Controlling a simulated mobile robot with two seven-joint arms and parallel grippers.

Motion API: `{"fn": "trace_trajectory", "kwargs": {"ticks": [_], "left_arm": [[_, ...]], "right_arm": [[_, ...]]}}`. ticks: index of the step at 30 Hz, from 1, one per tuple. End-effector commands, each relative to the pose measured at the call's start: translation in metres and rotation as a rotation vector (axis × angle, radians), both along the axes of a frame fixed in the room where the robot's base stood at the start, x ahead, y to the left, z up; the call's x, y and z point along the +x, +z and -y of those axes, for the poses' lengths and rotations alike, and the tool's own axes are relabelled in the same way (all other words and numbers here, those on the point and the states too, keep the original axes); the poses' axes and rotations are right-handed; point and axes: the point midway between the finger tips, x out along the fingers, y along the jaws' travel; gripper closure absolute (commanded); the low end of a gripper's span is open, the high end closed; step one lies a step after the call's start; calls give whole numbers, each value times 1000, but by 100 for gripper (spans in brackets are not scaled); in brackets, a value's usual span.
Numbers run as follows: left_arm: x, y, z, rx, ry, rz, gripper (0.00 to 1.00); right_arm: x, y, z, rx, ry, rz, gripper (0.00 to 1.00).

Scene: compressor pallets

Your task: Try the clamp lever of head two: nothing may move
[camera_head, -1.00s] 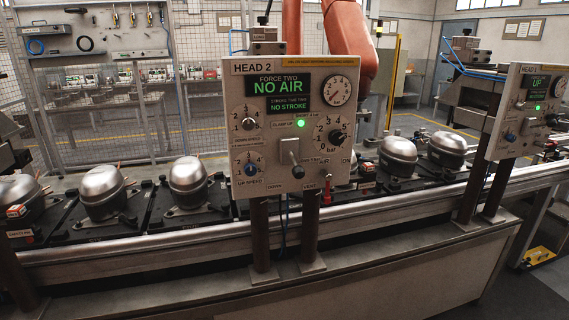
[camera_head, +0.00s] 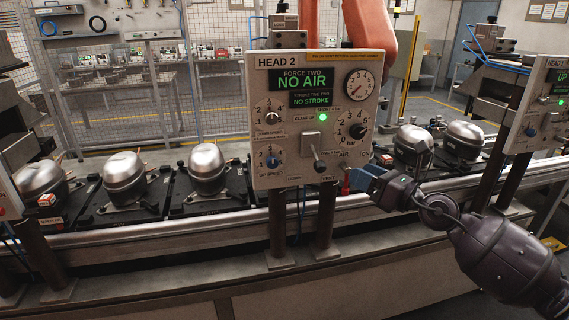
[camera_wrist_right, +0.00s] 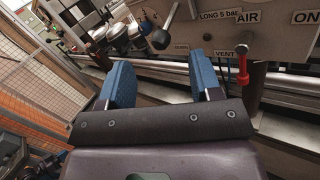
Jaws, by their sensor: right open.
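The grey HEAD 2 panel (camera_head: 262,125) reads NO AIR and NO STROKE beside a lit green lamp. Its clamp lever (camera_head: 319,163) sticks out from the lower middle, with a dark knob at its end. In the right wrist view the lever's ball knob (camera_wrist_right: 160,39) shows ahead of and between the fingers, apart from them. My right gripper (camera_head: 362,178) is just right of the panel's lower right corner; in the right wrist view its blue fingers (camera_wrist_right: 162,75) are open and empty. My left gripper is not in view.
A red valve handle (camera_wrist_right: 243,68) hangs by the VENT and AIR labels, right of my fingers. Silver compressors (camera_head: 207,162) stand on dark pallets along the conveyor behind the panel. Another head's panel (camera_head: 540,105) is at the right. Two posts carry the HEAD 2 panel.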

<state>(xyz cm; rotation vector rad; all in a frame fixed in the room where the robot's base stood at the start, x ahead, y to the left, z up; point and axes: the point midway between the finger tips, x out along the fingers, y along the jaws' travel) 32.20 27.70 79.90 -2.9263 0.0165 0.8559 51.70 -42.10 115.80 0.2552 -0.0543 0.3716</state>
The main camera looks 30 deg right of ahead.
Motion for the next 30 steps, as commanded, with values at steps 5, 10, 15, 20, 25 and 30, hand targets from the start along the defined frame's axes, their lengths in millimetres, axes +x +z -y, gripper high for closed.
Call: {"fn": "trace_trajectory", "kwargs": {"ticks": [5, 10, 15, 20, 25, 30], "left_arm": [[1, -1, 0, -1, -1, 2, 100], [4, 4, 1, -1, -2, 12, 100], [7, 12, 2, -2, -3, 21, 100], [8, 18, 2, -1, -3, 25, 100], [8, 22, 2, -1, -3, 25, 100], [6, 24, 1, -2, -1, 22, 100]], "right_arm": [[0, -13, -2, -215, -1, -3, 42], [3, -16, -5, -264, 7, -4, 42], [18, -15, -11, -263, 7, -2, 42], [39, -15, -19, -260, 6, -3, 42], [63, -15, -29, -260, 6, -3, 42], [83, -16, -37, -260, 7, -4, 42]]}}
